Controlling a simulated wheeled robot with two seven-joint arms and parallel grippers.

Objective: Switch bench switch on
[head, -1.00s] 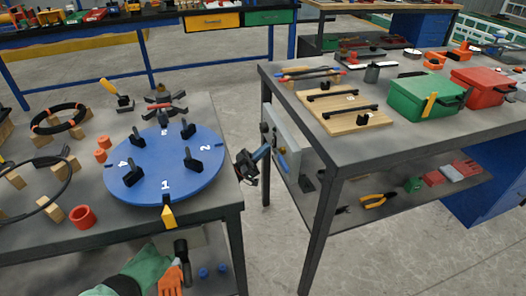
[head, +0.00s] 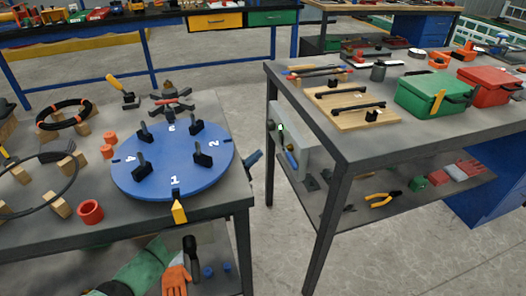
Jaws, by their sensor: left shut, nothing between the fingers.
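The bench switch is a pale grey box (head: 300,152) on the left end of the right-hand bench. My right gripper is not in view.
The left table (head: 225,195) carries a blue numbered disc (head: 150,180) with black clamps and a yellow pointer (head: 179,212). The right bench (head: 350,145) holds a green box (head: 420,97) and a red box (head: 478,95). A narrow floor gap separates the tables.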

